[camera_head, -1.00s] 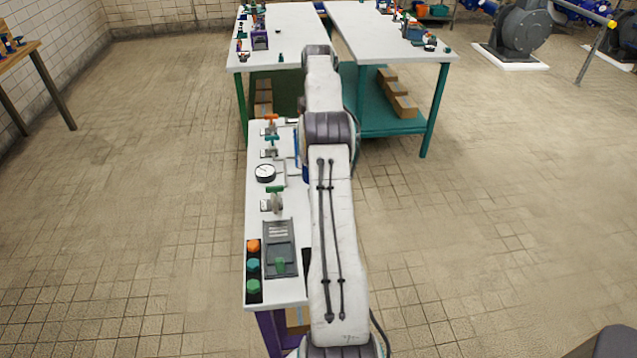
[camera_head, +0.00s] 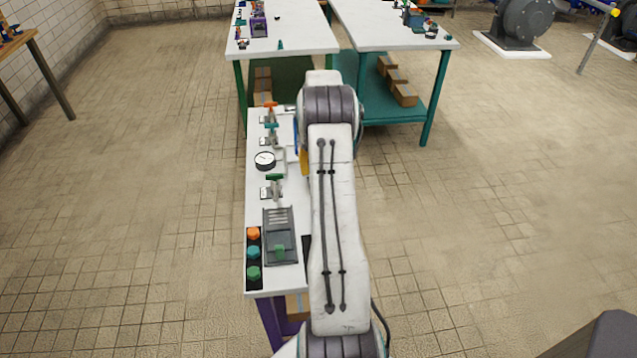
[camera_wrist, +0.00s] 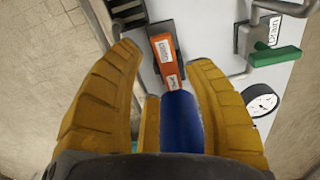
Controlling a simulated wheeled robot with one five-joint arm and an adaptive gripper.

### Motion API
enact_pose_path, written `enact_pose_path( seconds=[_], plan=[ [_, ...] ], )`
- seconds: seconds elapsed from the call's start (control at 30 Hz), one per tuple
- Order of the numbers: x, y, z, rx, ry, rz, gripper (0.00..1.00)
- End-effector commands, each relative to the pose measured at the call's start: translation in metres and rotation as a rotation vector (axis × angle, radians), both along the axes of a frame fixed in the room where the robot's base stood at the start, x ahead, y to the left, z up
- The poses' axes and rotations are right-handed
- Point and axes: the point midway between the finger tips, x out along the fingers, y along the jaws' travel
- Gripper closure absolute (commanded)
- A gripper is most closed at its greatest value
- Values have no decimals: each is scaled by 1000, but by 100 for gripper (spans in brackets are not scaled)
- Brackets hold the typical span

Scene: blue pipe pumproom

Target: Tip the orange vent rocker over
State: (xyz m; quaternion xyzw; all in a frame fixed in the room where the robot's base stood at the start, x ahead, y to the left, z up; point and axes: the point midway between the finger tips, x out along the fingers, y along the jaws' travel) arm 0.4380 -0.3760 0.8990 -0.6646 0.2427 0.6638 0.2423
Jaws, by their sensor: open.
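The orange vent rocker (camera_wrist: 168,68) shows in the wrist view as an orange bar with two white labels on a dark mount. It lies between and just beyond the tips of my gripper (camera_wrist: 163,55). My gripper's two yellow fingers are spread wide, one on each side of the bar, with nothing held. I cannot tell whether the fingers touch it, or which way it is tipped. A blue rounded part (camera_wrist: 180,120) below the bar covers its near end. In the head view my arm hides the rocker and most of the gripper.
The white bench (camera_head: 258,215) holds a gauge (camera_head: 265,160), a green-handled valve (camera_head: 275,178), a grey switch panel (camera_head: 280,235) and three coloured buttons (camera_head: 253,252). In the wrist view a green handle (camera_wrist: 274,55) stands right of the rocker. White tables (camera_head: 280,25) stand behind.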

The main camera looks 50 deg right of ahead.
Motion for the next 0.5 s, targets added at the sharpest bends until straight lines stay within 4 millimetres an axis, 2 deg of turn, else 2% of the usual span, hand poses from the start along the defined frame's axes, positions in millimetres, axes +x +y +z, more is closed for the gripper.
enact_pose_path(
  seconds=[0.3,0.5],
  plan=[
    [-1,1,-39,2,2,0,53],
    [0,0,-52,1,2,0,53]
  ],
)
